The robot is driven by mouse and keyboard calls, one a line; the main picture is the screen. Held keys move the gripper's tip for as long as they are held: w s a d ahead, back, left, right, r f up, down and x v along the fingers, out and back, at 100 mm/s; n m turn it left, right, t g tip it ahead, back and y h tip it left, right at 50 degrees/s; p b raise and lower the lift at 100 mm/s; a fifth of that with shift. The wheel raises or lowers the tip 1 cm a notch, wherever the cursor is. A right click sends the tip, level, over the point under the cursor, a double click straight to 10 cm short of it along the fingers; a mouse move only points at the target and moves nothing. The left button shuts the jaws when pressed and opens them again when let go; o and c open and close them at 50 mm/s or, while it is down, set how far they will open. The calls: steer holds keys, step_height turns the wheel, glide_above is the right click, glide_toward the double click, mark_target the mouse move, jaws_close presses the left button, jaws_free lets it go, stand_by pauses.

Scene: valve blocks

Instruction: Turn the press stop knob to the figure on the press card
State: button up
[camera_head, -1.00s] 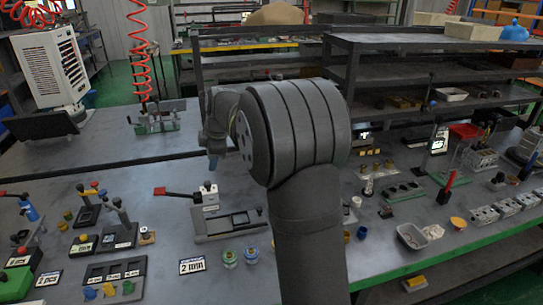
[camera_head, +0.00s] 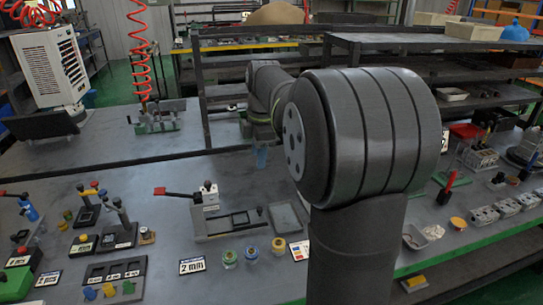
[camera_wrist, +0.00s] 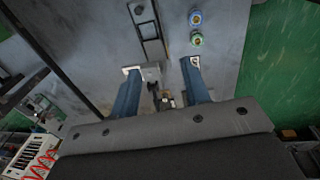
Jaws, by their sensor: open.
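The press (camera_head: 212,199), a pale block with a red-ended lever and a grey base, stands on the bench left of my arm. A small dark knob (camera_head: 262,211) stands at the right end of its base; it also shows at the top of the wrist view (camera_wrist: 139,10). I cannot tell which knob is the stop knob. A white card (camera_head: 191,266) reading "2 mm" lies in front of the press. My gripper (camera_head: 261,156) is open above the bench behind the press. In the wrist view its blue fingers (camera_wrist: 160,68) appear either side of the press block (camera_wrist: 151,73).
Capped jars (camera_head: 229,258) stand in front of the press base. A grey tray (camera_head: 286,216) lies to its right, and another card (camera_head: 300,250) is partly hidden by my arm. Small fixtures (camera_head: 117,234) crowd the left. The bench behind the press is mostly clear.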

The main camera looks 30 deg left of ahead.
steer(key=shift+h, duration=0.4)
steer(key=shift+d+r, duration=0.1)
steer(key=shift+d, duration=1.9)
steer(key=a+f+y, duration=0.2)
steer(key=a, duration=0.7)
steer(key=s+a+f+y, duration=0.1)
steer(key=a+f, duration=0.1)
steer(key=a, duration=0.8)
steer(key=shift+f+t+y, duration=0.2)
steer(key=shift+t+y, duration=0.1)
steer(key=shift+y, duration=0.1)
steer(key=shift+s+r, duration=0.1)
